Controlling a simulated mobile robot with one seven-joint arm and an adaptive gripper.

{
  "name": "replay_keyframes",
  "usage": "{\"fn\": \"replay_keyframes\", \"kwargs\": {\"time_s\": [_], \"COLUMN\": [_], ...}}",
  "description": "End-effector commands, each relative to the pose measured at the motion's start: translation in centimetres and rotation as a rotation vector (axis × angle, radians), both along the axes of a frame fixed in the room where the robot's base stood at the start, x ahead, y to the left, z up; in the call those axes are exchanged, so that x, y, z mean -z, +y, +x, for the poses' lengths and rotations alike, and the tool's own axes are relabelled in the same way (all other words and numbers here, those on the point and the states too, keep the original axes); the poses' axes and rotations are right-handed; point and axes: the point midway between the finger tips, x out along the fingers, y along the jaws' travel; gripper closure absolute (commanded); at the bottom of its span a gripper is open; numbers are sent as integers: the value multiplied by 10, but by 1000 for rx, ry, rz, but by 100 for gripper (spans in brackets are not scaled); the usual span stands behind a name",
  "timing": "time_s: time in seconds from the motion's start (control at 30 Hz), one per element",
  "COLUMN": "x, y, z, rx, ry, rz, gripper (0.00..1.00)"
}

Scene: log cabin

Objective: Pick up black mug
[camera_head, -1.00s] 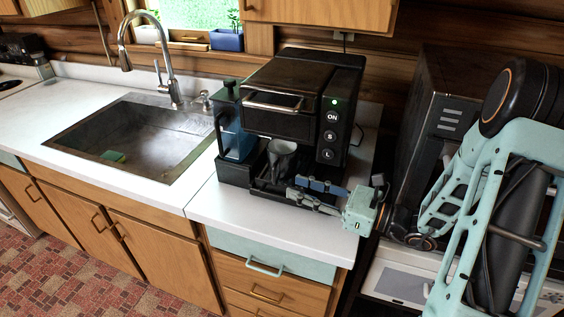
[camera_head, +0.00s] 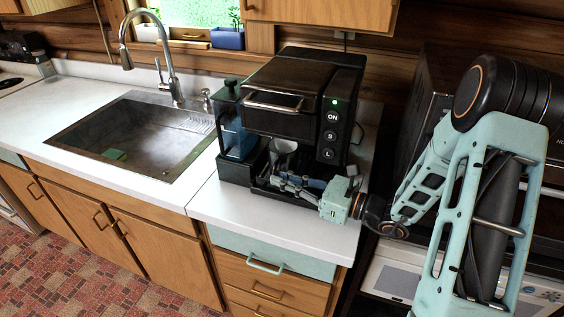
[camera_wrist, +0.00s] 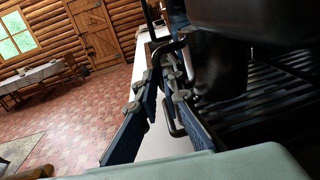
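The black mug (camera_head: 284,148) stands upright under the spout of the coffee machine, on its drip tray; it looks dark grey in the head view. In the wrist view the mug (camera_wrist: 219,68) is close at upper right, its handle (camera_wrist: 168,50) turned towards my fingers. My gripper (camera_head: 284,181) is at the front of the machine, low beside the mug. In the wrist view my gripper (camera_wrist: 163,88) is open, and its blue-padded fingers reach to either side of the handle. I cannot tell whether they touch it.
The coffee machine (camera_head: 290,90) has a blue water tank (camera_head: 236,128) on its left. The slatted drip tray (camera_wrist: 275,100) lies below the mug. A sink (camera_head: 130,135) is farther left, and a dark appliance (camera_head: 428,95) stands right. White counter (camera_head: 270,230) is clear in front.

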Motion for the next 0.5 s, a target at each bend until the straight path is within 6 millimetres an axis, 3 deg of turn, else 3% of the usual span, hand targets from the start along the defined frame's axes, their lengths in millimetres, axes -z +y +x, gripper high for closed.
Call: {"fn": "replay_keyframes", "kwargs": {"time_s": [0.5], "x": [-1], "y": [0], "z": [0], "rx": [0], "ry": [-3], "rz": [1], "gripper": [100]}}
